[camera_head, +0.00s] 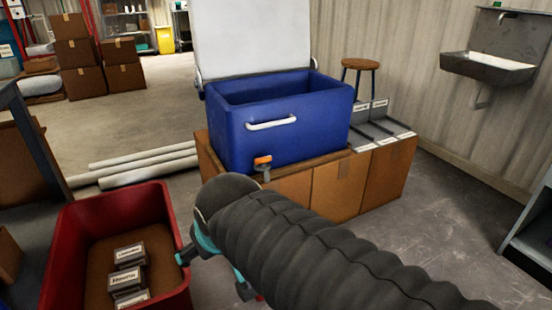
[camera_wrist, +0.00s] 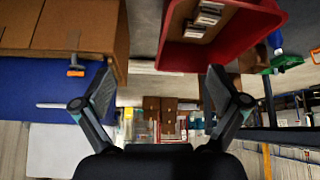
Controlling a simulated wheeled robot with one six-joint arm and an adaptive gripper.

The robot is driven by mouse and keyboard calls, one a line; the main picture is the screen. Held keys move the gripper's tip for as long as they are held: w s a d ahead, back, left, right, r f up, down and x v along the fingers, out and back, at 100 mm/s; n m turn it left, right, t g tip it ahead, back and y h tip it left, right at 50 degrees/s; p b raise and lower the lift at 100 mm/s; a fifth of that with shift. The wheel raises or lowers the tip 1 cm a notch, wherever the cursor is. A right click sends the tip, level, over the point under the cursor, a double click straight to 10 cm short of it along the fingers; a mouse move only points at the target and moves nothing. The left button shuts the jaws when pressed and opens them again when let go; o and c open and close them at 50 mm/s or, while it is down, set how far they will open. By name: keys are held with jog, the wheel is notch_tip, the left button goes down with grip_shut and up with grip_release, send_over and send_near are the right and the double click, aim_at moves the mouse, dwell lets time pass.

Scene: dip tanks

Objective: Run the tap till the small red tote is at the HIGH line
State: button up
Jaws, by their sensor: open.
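A red tote (camera_head: 170,205) stands at the lower left in the head view, cut off by the frame edge. Its inside shows a brown surface with several grey labelled blocks (camera_head: 128,280). I cannot make out a HIGH line. A blue tank (camera_head: 285,135) with a raised white lid has a tap with an orange handle (camera_head: 263,160) low on its front. In the wrist view, which is upside down, the tap (camera_wrist: 76,70) is left of my open, empty gripper (camera_wrist: 160,75) and the tote (camera_wrist: 225,62) is above it. My gripper is apart from both; my arm partly hides it in the head view.
The tank stands on brown boxes (camera_head: 340,185), with grey labelled trays (camera_head: 375,125) to its right. White pipes (camera_head: 145,170) lie on the floor behind the tote. A stool (camera_head: 360,66) and a wall sink (camera_head: 487,67) are at the back right.

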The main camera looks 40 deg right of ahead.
jog(key=w+d+f+m+t+h+b, duration=0.2)
jog(key=w+d+b, duration=0.1)
jog(key=w+d, duration=0.7)
jog(key=t+h+b, duration=0.3)
jog(key=t+b, duration=0.2)
send_near(264, 160)
jog(key=s+a+r, duration=0.4)
jog(key=a, duration=0.4)
jog(key=d+f+t+y+b, duration=0.2)
jog(key=d+f+t, duration=0.2)
jog(key=d+f, duration=0.4)
jog(key=x, duration=0.8)
jog(key=d+r+x, duration=0.1)
jog(key=x, duration=0.4)
jog(key=shift+r, duration=0.1)
jog(key=c, duration=1.2)
